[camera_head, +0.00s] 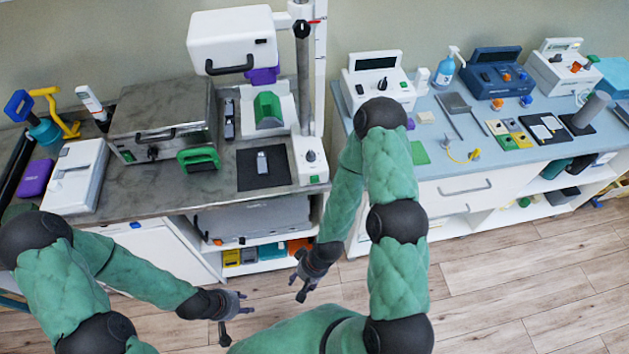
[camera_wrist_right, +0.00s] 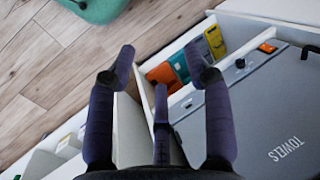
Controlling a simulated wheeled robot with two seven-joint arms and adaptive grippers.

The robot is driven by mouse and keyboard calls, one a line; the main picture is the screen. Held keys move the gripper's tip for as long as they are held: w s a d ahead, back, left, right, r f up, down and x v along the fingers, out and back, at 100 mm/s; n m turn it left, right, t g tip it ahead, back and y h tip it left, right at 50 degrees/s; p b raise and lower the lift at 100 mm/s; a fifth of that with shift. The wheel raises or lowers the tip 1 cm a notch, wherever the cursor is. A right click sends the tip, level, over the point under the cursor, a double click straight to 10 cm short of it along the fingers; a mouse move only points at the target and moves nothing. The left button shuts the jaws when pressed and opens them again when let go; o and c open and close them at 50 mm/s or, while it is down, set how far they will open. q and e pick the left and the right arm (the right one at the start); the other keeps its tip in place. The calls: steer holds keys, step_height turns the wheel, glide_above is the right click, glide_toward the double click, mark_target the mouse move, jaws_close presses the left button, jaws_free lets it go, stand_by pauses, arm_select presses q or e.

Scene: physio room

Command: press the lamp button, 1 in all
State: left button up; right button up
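No part is clearly marked as a lamp button. A small white box with a round dark-topped knob (camera_head: 310,156) stands at the right end of the grey counter, at the foot of a white post. A white machine head (camera_head: 232,40) with a black handle is beside the post above the counter. My left gripper (camera_head: 236,317) is open and empty, low over the floor in front of the counter. My right gripper (camera_head: 303,285) is also low in front of the counter, well below the knob. In the right wrist view its fingers (camera_wrist_right: 162,65) are spread with nothing between them.
The grey counter (camera_head: 150,190) carries a metal box (camera_head: 160,115), a black mat (camera_head: 262,168) and a white case (camera_head: 75,175). A blue-topped bench (camera_head: 430,165) with several devices stands to the right. A grey towel box (camera_wrist_right: 255,110) sits on the shelf below. The wooden floor is clear.

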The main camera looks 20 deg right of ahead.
jaws_close()
stand_by(1.1)
